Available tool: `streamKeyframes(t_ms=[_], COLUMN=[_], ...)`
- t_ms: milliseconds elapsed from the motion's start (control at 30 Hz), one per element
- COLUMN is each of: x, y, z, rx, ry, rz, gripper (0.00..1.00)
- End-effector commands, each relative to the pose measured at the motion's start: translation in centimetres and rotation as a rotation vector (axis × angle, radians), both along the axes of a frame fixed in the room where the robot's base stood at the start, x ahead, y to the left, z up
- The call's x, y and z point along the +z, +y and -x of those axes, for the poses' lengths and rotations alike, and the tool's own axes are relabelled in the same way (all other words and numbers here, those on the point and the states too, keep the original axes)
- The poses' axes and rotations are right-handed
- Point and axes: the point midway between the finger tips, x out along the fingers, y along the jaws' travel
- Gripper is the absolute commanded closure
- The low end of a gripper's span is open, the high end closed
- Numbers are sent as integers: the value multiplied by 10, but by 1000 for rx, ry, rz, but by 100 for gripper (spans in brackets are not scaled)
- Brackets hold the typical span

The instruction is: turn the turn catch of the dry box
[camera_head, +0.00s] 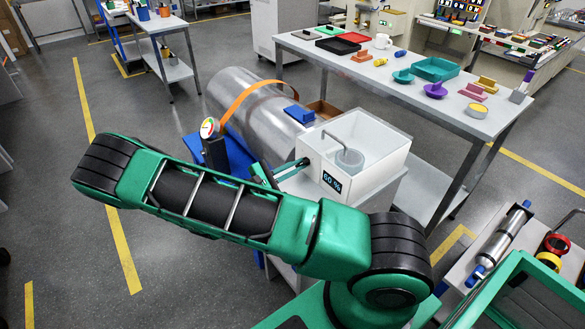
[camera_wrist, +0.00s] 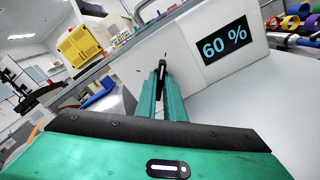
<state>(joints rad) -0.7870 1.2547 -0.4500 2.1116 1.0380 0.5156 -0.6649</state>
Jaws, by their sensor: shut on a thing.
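The dry box (camera_head: 375,170) is a white box with a clear upper part and a round grey item inside, on a grey stand. Its front has a dark display (camera_head: 332,182) reading 60 %, which also shows in the wrist view (camera_wrist: 224,50). My gripper (camera_head: 303,162) reaches the front face from the left. In the wrist view my gripper (camera_wrist: 162,72) has its green fingers close together on the small dark turn catch (camera_wrist: 162,64) left of the display. The fingers hide most of the catch, so its angle is hard to tell.
A grey table (camera_head: 400,88) with trays, a mug and coloured parts stands behind the box. A large metal cylinder (camera_head: 250,110) with an orange band lies behind my arm.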

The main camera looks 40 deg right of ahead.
Motion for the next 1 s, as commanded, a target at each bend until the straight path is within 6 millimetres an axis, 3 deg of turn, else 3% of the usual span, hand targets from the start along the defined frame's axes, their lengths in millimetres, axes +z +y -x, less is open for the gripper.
streamKeyframes(t_ms=[300, 767, 867, 1000], x=[-1, -1, -1, -1], y=[0, 0, 0, 0], z=[-2, -2, -2, -1], rx=[5, 5, 5, 3], ry=[-97, -111, -110, -110], rz=[-8, -8, -8, -6], gripper=[100, 100, 75, 73])
